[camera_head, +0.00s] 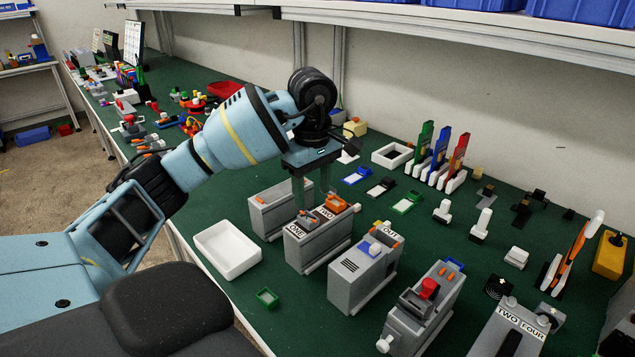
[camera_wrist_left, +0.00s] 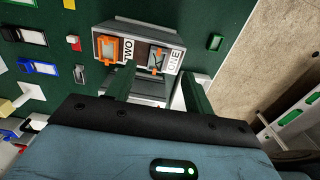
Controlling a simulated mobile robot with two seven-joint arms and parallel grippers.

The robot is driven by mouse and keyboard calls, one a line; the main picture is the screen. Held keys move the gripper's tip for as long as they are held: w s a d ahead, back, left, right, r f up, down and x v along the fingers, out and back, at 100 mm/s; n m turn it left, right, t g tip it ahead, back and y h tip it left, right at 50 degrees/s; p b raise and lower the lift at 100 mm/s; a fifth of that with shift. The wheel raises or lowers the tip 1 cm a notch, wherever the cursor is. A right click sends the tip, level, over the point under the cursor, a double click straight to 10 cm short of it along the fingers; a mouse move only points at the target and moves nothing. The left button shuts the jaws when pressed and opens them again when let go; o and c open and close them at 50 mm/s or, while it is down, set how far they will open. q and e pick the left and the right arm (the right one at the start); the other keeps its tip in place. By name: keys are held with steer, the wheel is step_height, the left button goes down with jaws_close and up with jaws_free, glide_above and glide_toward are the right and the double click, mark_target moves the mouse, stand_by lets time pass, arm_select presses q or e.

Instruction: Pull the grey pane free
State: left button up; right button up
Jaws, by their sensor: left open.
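A grey box (camera_head: 318,245) labelled ONE and TWO stands on the green bench below my left gripper. On its top, an orange frame (camera_wrist_left: 108,48) sits beside TWO. Beside ONE, a grey pane (camera_wrist_left: 156,60) with a small orange part shows in the left wrist view. In the head view the pane's area (camera_head: 305,217) is small and partly covered by the fingers. My left gripper (camera_head: 311,190) is open, pointing down just above the box's ONE end; its fingers also show in the left wrist view (camera_wrist_left: 155,92). Contact with the pane cannot be told. My right gripper is not in view.
A grey box labelled OUT (camera_head: 365,272) stands close on the right. Another grey box (camera_head: 265,212) stands close behind on the left. A white tray (camera_head: 228,249) lies left of the boxes. A unit with a red button (camera_head: 428,290) is further right.

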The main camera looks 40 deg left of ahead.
mark_target(314, 221)
arm_select(q)
steer(key=shift+w+f, duration=0.1)
steer(key=shift+f, duration=3.7)
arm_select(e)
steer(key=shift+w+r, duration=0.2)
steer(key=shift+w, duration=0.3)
arm_select(q)
steer(key=c, duration=1.1)
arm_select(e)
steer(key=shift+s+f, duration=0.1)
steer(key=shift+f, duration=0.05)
arm_select(q)
steer(key=shift+r, duration=0.25)
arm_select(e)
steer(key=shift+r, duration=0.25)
arm_select(q)
steer(key=shift+r, duration=0.5)
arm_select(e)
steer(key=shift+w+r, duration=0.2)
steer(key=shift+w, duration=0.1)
